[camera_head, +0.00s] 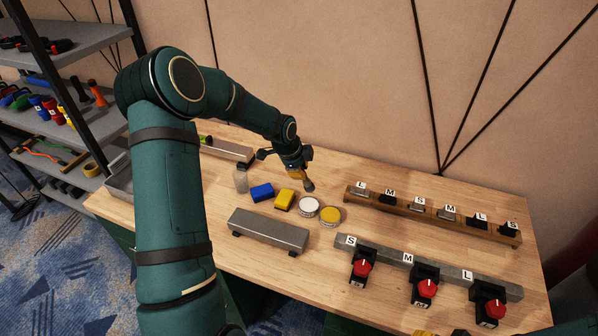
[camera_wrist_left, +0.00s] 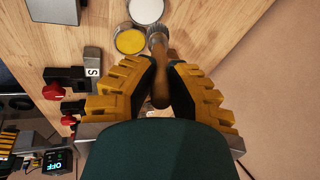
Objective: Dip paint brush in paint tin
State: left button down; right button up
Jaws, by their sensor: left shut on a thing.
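My left gripper (camera_head: 298,173) is shut on the paint brush (camera_head: 309,185), held above the table behind the paint tins. In the left wrist view the brush's brown handle (camera_wrist_left: 160,88) sits between the yellow-padded fingers, its grey head (camera_wrist_left: 157,42) pointing to the tins. An open tin of white paint (camera_head: 309,206) and a tin of yellow paint (camera_head: 330,215) stand side by side; the wrist view shows the white tin (camera_wrist_left: 146,10) and the yellow tin (camera_wrist_left: 130,42). A yellow piece, apparently of my right gripper (camera_head: 426,333), barely shows at the bottom edge.
A blue block (camera_head: 262,192) and a yellow block (camera_head: 284,198) lie left of the tins. A grey metal bar (camera_head: 268,229) is in front. Lettered racks (camera_head: 432,211) and red-knobbed switches (camera_head: 427,289) stand at right.

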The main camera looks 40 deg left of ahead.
pick_arm(q)
jog(key=shift+f+b, duration=1.95)
jog(key=shift+f, duration=1.05)
jog(key=shift+f+b, duration=0.45)
jog(key=shift+f, duration=0.15)
jog(key=shift+r, duration=0.15)
jog(key=shift+r+p, duration=2.25)
jog(key=shift+r, duration=1.15)
